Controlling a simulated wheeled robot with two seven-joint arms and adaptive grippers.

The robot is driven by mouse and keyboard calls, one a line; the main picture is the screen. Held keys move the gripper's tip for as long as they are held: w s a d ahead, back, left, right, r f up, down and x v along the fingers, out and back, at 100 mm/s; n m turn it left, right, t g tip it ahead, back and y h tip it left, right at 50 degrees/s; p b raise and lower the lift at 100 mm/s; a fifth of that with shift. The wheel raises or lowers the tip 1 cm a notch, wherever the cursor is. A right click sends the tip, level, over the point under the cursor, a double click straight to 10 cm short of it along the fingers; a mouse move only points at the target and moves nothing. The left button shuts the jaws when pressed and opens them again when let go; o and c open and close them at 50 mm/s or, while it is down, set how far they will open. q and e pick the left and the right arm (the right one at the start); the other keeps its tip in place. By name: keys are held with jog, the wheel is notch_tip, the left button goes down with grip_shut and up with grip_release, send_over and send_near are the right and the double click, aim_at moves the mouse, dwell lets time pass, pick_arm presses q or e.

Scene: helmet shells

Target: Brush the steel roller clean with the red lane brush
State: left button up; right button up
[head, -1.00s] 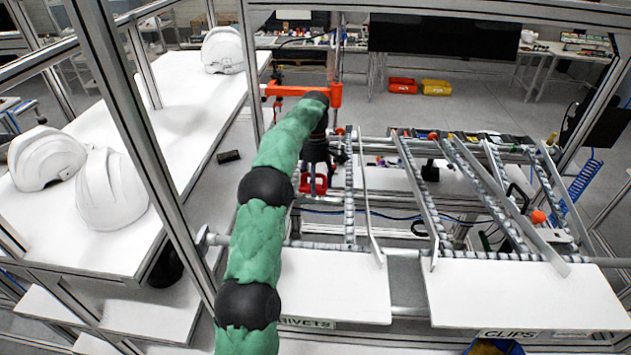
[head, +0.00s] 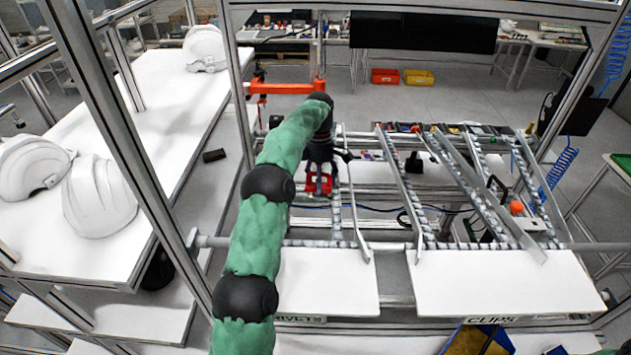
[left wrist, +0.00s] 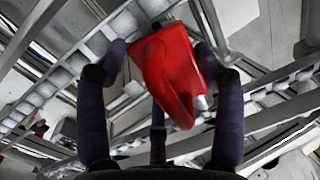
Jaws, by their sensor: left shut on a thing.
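My left gripper (head: 318,178) reaches over the flow rack at its left lane. It is shut on the red lane brush (head: 318,186), which hangs below the dark fingers. In the left wrist view the brush (left wrist: 168,72) sits between the fingers, its red body wide and smooth; its bristles cannot be made out. A long steel bar (head: 390,245) runs across the front of the lanes, and grey roller tracks (head: 400,185) slope down to it. I cannot tell which part is the steel roller, nor whether the brush touches anything. My right gripper is out of view.
White shelves labelled rivets (head: 325,290) and clips (head: 500,285) lie in front of the lanes. An orange arm-like fixture (head: 290,88) stands behind my left arm. White helmet shells (head: 97,197) rest on the left table (head: 165,110). Frame posts (head: 125,150) stand close to my left arm.

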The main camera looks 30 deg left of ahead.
pick_arm(q)
jog(key=shift+w+d+f, duration=0.1)
jog(key=shift+w+d, duration=0.1)
jog(key=shift+d, duration=0.3)
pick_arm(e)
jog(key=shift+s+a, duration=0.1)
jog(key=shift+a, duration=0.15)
pick_arm(q)
jog(key=shift+w+d, duration=0.1)
jog(key=shift+d, duration=0.05)
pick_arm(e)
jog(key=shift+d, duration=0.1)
pick_arm(q)
jog(key=shift+w+r, duration=0.15)
jog(key=shift+r, duration=0.15)
jog(key=shift+w+d+r, duration=0.25)
jog(key=shift+w+r, duration=0.15)
jog(key=shift+r, duration=0.1)
jog(key=shift+w+d+r, duration=0.25)
jog(key=shift+w+r, duration=0.15)
jog(key=shift+r, duration=0.05)
jog(key=shift+s+a+r, duration=0.3)
jog(key=shift+s+a, duration=0.15)
jog(key=shift+a, duration=0.3)
jog(key=shift+w+d, duration=0.2)
jog(key=shift+d, duration=0.05)
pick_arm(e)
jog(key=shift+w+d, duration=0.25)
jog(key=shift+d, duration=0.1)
